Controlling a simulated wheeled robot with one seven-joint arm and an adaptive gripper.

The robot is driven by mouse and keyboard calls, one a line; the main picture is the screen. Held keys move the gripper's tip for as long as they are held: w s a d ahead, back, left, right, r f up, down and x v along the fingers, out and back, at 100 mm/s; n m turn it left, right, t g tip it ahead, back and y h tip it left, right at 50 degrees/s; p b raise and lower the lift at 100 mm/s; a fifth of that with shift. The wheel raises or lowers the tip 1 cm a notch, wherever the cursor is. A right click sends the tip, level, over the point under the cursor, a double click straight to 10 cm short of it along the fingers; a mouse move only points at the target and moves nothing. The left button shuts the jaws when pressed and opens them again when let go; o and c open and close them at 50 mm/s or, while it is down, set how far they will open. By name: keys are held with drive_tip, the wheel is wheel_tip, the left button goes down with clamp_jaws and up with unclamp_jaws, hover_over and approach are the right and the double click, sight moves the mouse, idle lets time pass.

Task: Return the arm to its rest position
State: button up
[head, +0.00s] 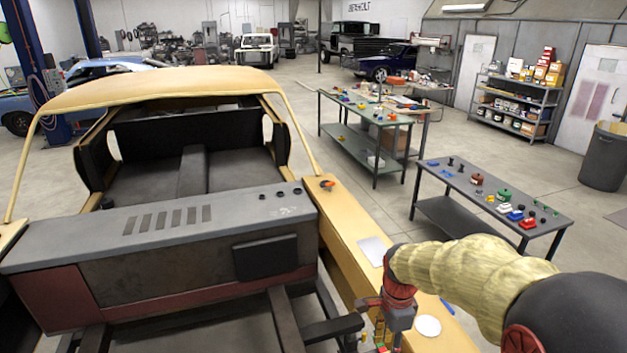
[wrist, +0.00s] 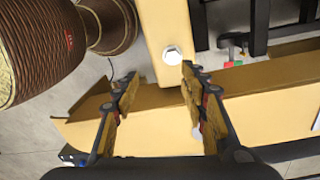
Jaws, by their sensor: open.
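My gripper (head: 388,325) is low in the head view, at the near end of the yellow car body's side panel (head: 345,225). My arm runs to it from the lower right in a ribbed tan sleeve. In the wrist view the two fingers of my gripper (wrist: 162,82) stand apart with nothing held between them. Yellow body panels (wrist: 160,130) lie beyond the fingers. A small white round piece (wrist: 172,54) shows just past the fingertips; I cannot tell how far below it is.
On the side panel are a white disc (head: 428,326), a blue pen-like item (head: 447,306), a pale sheet (head: 372,251) and an orange-and-black item (head: 327,184). A dark table (head: 460,205) with small parts stands right. A green table (head: 365,150) stands behind. Open floor lies between.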

drive_tip(key=s+r+n+t+b, duration=0.3)
drive_tip(key=s+n+b, duration=0.3)
drive_tip(key=s+n, duration=0.2)
drive_tip(key=s+r+n+t+b, duration=0.3)
drive_tip(key=s+n+b, duration=0.3)
drive_tip(key=s, duration=0.6)
drive_tip(key=n, duration=0.2)
drive_tip(key=shift+d+n+b, duration=0.15)
drive_tip(key=shift+n+b, duration=0.15)
drive_tip(key=shift+c, duration=0.6)
